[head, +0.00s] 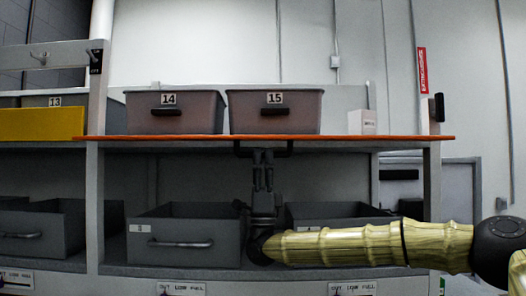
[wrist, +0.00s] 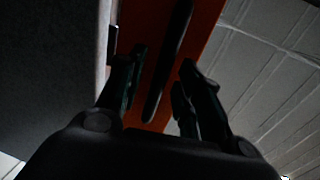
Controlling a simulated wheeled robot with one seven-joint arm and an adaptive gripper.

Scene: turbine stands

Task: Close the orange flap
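The orange flap (head: 350,138) is raised and seen edge-on in the head view, as a thin level strip across the stand above the lower bay. Its dark bar handle (head: 287,149) hangs below it. My gripper (head: 263,155) points up from below at the middle of the handle. In the wrist view the flap (wrist: 203,30) is an orange band with the dark handle (wrist: 168,65) running along it. The fingers of my gripper (wrist: 160,75) are apart, with the handle between them in the picture. I cannot tell whether they touch it.
Grey bins 14 (head: 175,120) and 15 (head: 275,120) and a small white box (head: 362,122) stand above the flap. Open grey drawers (head: 185,225) and (head: 335,210) sit on the lower shelf. A yellow panel (head: 42,124) is at the left.

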